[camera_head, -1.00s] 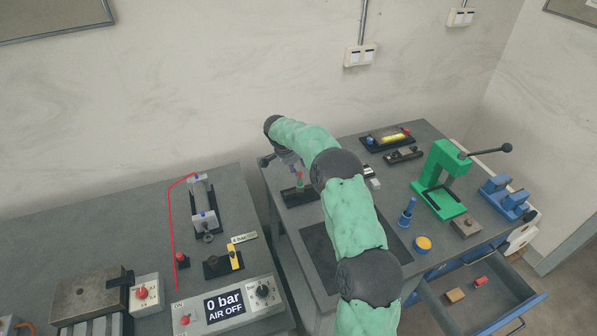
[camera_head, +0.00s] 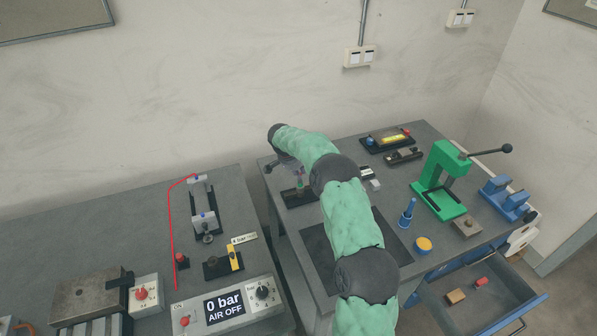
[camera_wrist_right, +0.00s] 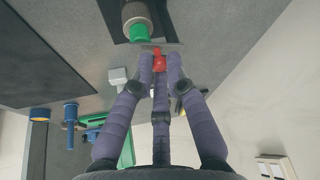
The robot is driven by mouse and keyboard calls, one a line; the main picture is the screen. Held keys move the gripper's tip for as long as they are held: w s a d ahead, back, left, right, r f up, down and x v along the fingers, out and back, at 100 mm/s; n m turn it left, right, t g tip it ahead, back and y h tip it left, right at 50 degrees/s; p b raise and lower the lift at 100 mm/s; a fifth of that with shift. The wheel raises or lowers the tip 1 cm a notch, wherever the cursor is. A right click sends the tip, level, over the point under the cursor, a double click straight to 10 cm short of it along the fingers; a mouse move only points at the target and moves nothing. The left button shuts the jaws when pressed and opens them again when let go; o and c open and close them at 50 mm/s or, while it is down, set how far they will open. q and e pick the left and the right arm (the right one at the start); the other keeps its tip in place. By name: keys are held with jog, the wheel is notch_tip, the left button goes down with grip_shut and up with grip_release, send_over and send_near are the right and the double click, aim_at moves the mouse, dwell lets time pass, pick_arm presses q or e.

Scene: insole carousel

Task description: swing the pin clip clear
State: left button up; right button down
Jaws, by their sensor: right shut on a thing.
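My right gripper (camera_wrist_right: 160,58) is shut on a small red piece in the right wrist view. This red piece (camera_wrist_right: 160,64) looks like the pin clip, right beside a green collar (camera_wrist_right: 139,33) with a dark metal cylinder on it. In the head view the right gripper (camera_head: 297,170) is partly hidden by my green arm. It is above a small fixture with a black base (camera_head: 299,197) at the back left of the right bench. Whether the clip is clear of the fixture cannot be told. My left gripper is out of view.
A green lever press (camera_head: 441,180), a blue upright tool (camera_head: 407,212) and a yellow-topped tin (camera_head: 424,244) stand to the right. An open drawer (camera_head: 480,298) sticks out at the front. The left bench carries an air panel (camera_head: 225,306) reading 0 bar.

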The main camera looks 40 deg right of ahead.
jog(key=shift+d+r+n, duration=0.1)
jog(key=shift+d+n, duration=0.05)
jog(key=shift+n, duration=0.15)
jog(key=shift+s+d+n+t+b, duration=0.25)
jog(key=shift+n+t+b, duration=0.3)
jog(key=shift+n, duration=0.35)
jog(key=n, duration=0.2)
jog(key=shift+s+d+r+n+t+y, duration=0.1)
jog(key=shift+d+r+n+t+y, duration=0.05)
jog(key=shift+d+n+t+y, duration=0.2)
jog(key=shift+w+d+n+t+y+p, duration=0.25)
jog(key=shift+d+n+y, duration=0.5)
jog(key=shift+n, duration=1.9)
jog(key=shift+w+d+n+t+y+p, duration=0.3)
jog(key=shift+n+y, duration=0.85)
jog(key=shift+n, duration=1.5)
jog(key=shift+w+d+n+t+y+p, duration=0.2)
jog(key=shift+d+n+y, duration=0.6)
jog(key=shift+n, duration=1.85)
jog(key=shift+a, duration=0.2)
